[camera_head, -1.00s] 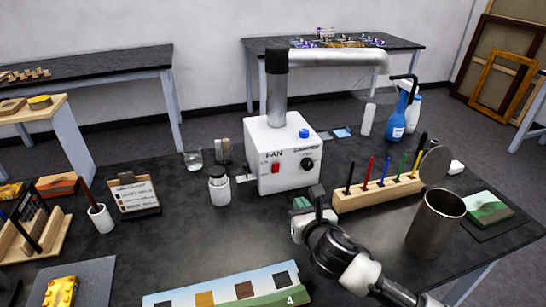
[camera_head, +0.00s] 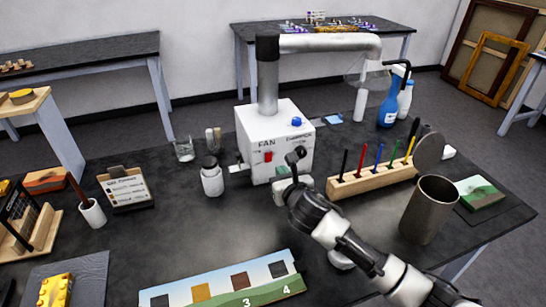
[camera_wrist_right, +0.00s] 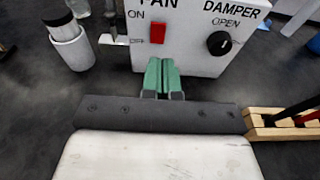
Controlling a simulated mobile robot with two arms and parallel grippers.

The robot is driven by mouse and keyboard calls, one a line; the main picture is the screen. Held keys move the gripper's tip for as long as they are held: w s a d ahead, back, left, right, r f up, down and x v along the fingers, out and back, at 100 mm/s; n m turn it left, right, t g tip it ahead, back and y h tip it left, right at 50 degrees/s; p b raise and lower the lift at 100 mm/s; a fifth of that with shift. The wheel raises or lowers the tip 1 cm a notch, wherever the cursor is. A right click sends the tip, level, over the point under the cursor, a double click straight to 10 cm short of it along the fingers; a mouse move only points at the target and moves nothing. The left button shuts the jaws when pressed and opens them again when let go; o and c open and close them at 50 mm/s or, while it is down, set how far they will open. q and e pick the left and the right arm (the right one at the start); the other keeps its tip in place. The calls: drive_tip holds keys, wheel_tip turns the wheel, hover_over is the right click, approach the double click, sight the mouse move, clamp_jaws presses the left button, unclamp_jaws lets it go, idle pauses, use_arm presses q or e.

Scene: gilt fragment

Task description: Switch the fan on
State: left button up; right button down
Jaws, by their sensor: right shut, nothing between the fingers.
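The white fan box (camera_head: 262,130) stands on the dark table with a metal duct rising from it. On its front is a red fan switch (camera_head: 268,157). In the right wrist view the red switch (camera_wrist_right: 158,32) sits between ON above and OFF below; I cannot tell which way it is set. My right gripper (camera_head: 283,171) is in front of the box, below the switch, partly hidden by its own wrist. In the right wrist view its green fingertips (camera_wrist_right: 160,75) are together and empty, just below the switch; contact with the box cannot be told. My left gripper is not in view.
A black damper knob (camera_wrist_right: 219,43) is right of the switch. A wooden rack (camera_head: 372,178) of coloured sticks and a metal cup (camera_head: 428,210) stand to the right. A white jar (camera_head: 212,180) stands left of the box. A painted strip (camera_head: 220,285) lies in front.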

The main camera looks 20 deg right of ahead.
sight(270, 153)
drive_tip(key=w, duration=0.6)
drive_tip(key=shift+a, duration=0.1)
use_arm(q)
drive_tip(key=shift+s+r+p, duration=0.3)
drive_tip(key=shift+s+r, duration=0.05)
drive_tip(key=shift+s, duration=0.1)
use_arm(e)
drive_tip(key=shift+w, duration=0.6)
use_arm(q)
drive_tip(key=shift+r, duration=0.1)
